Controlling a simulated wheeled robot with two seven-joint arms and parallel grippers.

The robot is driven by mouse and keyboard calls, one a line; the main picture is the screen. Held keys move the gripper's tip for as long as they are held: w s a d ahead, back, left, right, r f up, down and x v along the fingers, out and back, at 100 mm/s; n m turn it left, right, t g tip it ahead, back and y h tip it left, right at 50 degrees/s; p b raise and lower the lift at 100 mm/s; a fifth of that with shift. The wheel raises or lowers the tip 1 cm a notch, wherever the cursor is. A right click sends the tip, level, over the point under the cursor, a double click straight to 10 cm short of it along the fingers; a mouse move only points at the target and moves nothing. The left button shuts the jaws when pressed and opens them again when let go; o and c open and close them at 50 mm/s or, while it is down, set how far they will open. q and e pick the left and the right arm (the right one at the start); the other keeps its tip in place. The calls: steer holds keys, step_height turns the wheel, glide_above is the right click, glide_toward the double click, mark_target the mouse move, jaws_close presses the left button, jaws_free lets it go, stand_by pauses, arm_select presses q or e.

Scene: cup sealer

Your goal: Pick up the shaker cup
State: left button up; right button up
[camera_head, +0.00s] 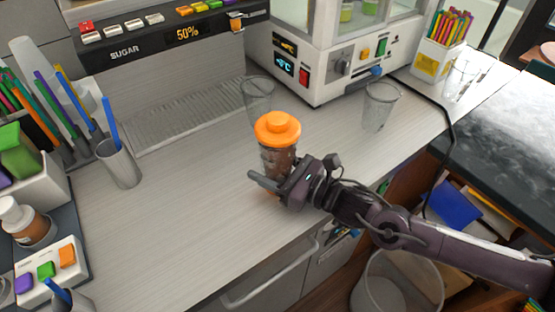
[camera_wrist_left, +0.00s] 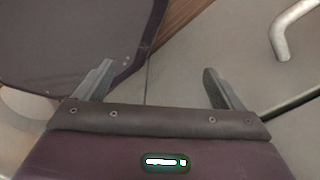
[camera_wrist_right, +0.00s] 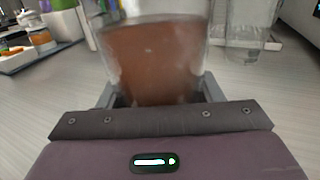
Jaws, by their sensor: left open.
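The shaker cup (camera_head: 277,158) has an orange lid (camera_head: 278,128) and a clear body with brown contents. It is upright over the front middle of the counter; I cannot tell whether its base touches. My right gripper (camera_head: 268,184) reaches it from the right, low on its body. In the right wrist view the cup (camera_wrist_right: 155,60) fills the space between the fingers, which look shut on it; their tips are partly hidden. My left gripper (camera_wrist_left: 158,82) is open and empty in its wrist view, and is not in the head view.
Clear empty cups (camera_head: 257,95) and (camera_head: 380,106) stand behind the shaker. The sealer machine (camera_head: 330,65) and sugar dispenser (camera_head: 170,40) are at the back. A cup with a blue stick (camera_head: 119,163) stands left. The counter (camera_head: 190,215) front left is clear.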

steer(key=c, duration=0.7)
steer(key=shift+r, duration=0.1)
steer(key=shift+c, duration=0.5)
steer(key=shift+r, duration=0.1)
step_height(320, 180, up, 20)
steer(key=b, duration=0.2)
steer(key=shift+b, duration=0.35)
